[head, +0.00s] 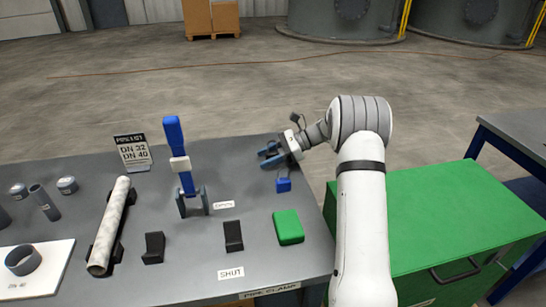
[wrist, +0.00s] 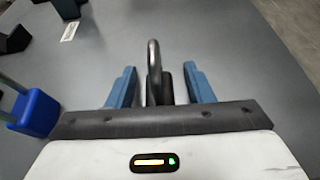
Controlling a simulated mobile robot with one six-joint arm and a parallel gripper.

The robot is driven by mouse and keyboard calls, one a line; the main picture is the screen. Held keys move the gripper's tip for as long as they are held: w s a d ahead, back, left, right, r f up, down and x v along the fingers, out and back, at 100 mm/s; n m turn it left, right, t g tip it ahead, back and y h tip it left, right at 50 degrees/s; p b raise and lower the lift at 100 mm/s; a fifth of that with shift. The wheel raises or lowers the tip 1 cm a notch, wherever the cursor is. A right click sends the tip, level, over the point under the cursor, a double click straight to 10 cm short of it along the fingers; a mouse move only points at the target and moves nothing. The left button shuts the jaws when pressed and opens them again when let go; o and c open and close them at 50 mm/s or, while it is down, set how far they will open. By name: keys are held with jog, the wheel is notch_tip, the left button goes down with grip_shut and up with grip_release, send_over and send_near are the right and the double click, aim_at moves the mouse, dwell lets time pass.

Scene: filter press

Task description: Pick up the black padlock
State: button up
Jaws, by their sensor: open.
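My gripper (head: 268,157) is low over the right back part of the grey table, with its blue fingers spread. In the wrist view my gripper (wrist: 160,72) has the black padlock (wrist: 166,88) between its open fingers, with gaps showing on both sides. The padlock's grey metal shackle (wrist: 153,55) stands up as a loop, and its body is partly hidden behind the gripper's dark front edge. I cannot make out the black padlock in the head view.
A blue padlock (head: 283,185) sits close beside my gripper and also shows in the wrist view (wrist: 36,112). A green block (head: 288,227), black blocks (head: 233,236) and a blue-handled clamp (head: 175,145) stand on the table (head: 190,270). A green cabinet (head: 450,215) is at right.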

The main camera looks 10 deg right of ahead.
grip_shut()
dwell(0.4)
jog(key=shift+r, duration=0.1)
